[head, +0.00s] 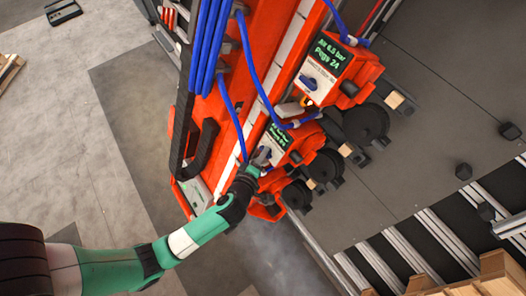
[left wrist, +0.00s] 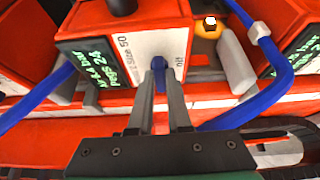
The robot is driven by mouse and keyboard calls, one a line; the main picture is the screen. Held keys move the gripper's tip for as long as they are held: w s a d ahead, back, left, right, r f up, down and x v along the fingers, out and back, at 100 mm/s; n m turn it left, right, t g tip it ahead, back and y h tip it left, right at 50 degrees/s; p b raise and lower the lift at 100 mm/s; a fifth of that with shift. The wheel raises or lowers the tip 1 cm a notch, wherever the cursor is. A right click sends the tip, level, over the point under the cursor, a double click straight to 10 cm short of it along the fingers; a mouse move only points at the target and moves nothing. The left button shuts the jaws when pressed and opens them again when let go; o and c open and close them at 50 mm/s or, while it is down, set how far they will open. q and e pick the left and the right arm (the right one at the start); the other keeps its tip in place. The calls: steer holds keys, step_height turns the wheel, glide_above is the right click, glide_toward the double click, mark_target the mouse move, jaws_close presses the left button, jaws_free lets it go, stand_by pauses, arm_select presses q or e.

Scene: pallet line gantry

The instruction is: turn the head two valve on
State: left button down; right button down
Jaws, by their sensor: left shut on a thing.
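My left gripper (head: 262,157) reaches in from the lower left to the front of a red head unit (head: 296,147) on the gantry beam. In the left wrist view, the gripper (left wrist: 161,76) is shut on a small blue valve handle (left wrist: 159,65), with one finger on each side. The handle sits on the unit's white label plate (left wrist: 139,58), beside a black display with green text (left wrist: 85,70). I cannot read a head number on this unit. My right gripper is not in view.
A similar red head unit (head: 345,67) stands above, with its own blue valve knob (head: 308,83) and display. Blue hoses (head: 255,70) run along the beam close to my gripper. Below right are roller rails (head: 440,245) and wooden pallets (head: 490,275).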

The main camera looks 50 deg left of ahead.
arm_select(q)
steer(key=c, duration=0.9)
jaws_free()
steer(key=shift+o, duration=0.2)
steer(key=v, duration=1.1)
steer(key=shift+s, duration=0.3)
